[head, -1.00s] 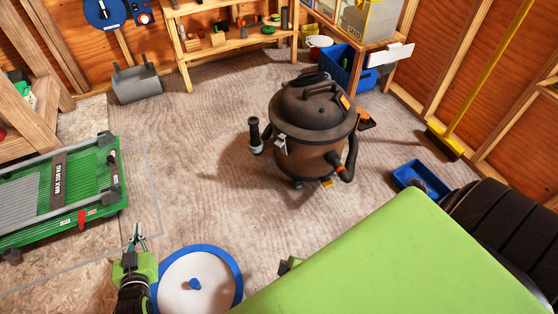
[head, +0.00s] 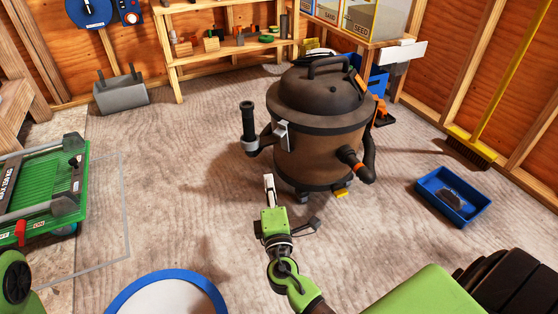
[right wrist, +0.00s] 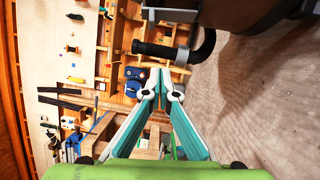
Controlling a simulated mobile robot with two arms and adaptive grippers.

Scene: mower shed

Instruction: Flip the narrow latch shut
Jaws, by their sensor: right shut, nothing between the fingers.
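The brown shop vacuum (head: 318,130) stands on the floor, and its dark lid is on. A pale metal latch (head: 281,130) sticks out from the front left of its rim, its lower end apart from the drum. An orange part (head: 357,82) shows on the lid's right side; I cannot tell whether it is a latch. My right gripper (head: 269,180) is shut and empty, pointing up below the pale latch, apart from it in the picture. In the right wrist view its fingertips (right wrist: 161,90) meet, with the vacuum (right wrist: 220,16) at the upper right. My left gripper is out of view.
The vacuum's black hose end (head: 248,120) stands up left of the drum, close to the latch. A blue tray (head: 452,215) lies at the right. A green platform cart (head: 60,185) stands at the left, and a blue-rimmed round lid (head: 165,284) is at the bottom. Floor between is clear.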

